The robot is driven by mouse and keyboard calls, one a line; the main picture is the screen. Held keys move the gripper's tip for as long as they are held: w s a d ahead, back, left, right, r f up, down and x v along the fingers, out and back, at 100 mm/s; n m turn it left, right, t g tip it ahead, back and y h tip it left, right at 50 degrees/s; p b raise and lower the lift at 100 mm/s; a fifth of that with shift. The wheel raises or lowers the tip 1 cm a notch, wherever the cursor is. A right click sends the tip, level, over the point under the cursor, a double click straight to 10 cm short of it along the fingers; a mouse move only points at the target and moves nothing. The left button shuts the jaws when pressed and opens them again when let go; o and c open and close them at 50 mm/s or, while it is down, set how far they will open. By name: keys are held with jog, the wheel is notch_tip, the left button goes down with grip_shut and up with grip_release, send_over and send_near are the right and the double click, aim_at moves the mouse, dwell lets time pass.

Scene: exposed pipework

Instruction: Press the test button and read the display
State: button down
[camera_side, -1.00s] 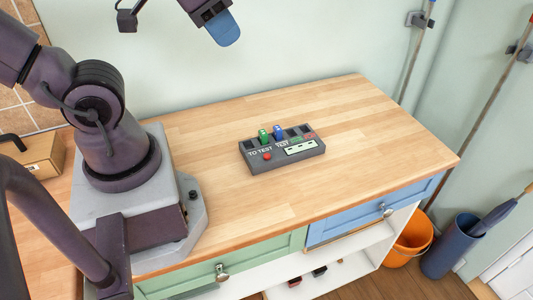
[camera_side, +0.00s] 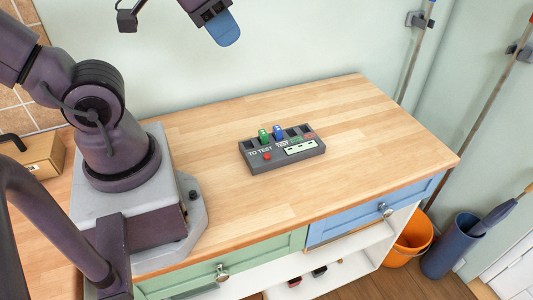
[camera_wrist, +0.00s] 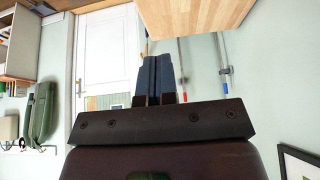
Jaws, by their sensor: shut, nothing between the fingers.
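The dark grey tester box (camera_side: 282,150) lies on the wooden worktop in the side view. The box is not in the wrist view.
The wooden worktop (camera_side: 370,130) is clear around the box. A cardboard box (camera_side: 42,155) stands at the far left behind my base. An orange bucket (camera_side: 408,240) and a blue bin (camera_side: 452,247) stand on the floor at the right. The wall is close behind the worktop.

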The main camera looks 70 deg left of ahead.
jog(key=n+h, duration=0.7)
jog(key=n, duration=2.8)
send_over(267, 153)
notch_tip(267, 153, down, 21)
jog(key=shift+t, duration=0.3)
jog(key=shift+f, duration=4.35)
